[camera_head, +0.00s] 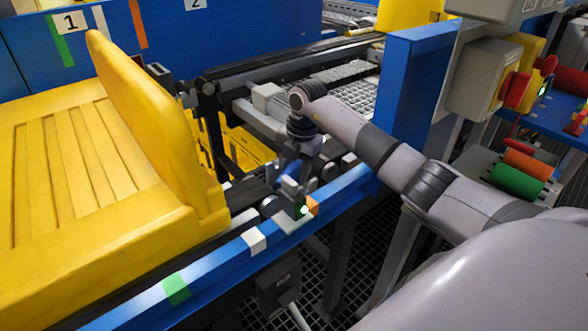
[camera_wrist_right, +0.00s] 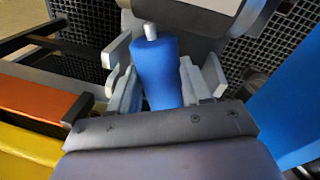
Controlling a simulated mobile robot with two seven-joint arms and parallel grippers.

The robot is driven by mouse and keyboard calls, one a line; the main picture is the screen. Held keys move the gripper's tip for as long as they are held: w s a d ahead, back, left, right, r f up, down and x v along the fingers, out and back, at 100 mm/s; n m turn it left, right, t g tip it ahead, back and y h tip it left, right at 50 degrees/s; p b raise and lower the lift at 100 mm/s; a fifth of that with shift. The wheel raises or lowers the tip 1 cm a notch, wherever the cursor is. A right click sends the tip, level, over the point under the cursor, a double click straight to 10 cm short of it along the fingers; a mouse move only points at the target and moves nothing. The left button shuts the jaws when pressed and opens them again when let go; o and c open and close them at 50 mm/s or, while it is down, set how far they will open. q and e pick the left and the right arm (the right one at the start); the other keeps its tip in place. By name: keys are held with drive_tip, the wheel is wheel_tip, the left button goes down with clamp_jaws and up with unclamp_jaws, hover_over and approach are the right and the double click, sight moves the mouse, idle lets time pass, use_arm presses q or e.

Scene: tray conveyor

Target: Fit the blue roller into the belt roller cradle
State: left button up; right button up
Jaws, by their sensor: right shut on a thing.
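My right gripper (camera_head: 292,174) is lowered at the near side of the conveyor. It is shut on the blue roller (camera_head: 293,169), which is mostly hidden by the gripper and arm in the head view. In the right wrist view the blue roller (camera_wrist_right: 160,72) lies between the light grey fingers of the right gripper (camera_wrist_right: 163,85), with a pale axle stub at its upper end. The cradle is hard to make out below the gripper; I cannot tell whether the roller touches it. My left gripper is not in view.
A large yellow tray (camera_head: 150,130) stands on the conveyor at left. The blue conveyor rail (camera_head: 215,262) runs along the near side. A green roller (camera_head: 517,180) and an orange roller (camera_head: 526,164) lie on a rack at right. A blue post (camera_head: 405,82) stands behind my right arm.

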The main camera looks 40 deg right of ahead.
sight(298, 170)
drive_tip(key=shift+r, duration=0.1)
drive_tip(key=shift+f, duration=0.55)
drive_tip(key=o, duration=1.3)
drive_tip(key=shift+r, duration=0.25)
drive_tip(key=r+p, duration=0.5)
drive_tip(key=s+r+p, duration=0.1)
drive_tip(key=r+p, duration=0.1)
drive_tip(key=r, duration=0.1)
drive_tip(key=shift+d+r+p, duration=0.2)
drive_tip(key=shift+d+p, duration=0.05)
drive_tip(key=shift+p, duration=0.05)
drive_tip(key=r+p, duration=0.4)
drive_tip(key=shift+s+d+r, duration=0.1)
drive_tip(key=shift+s+d, duration=0.05)
drive_tip(key=shift+s, duration=0.2)
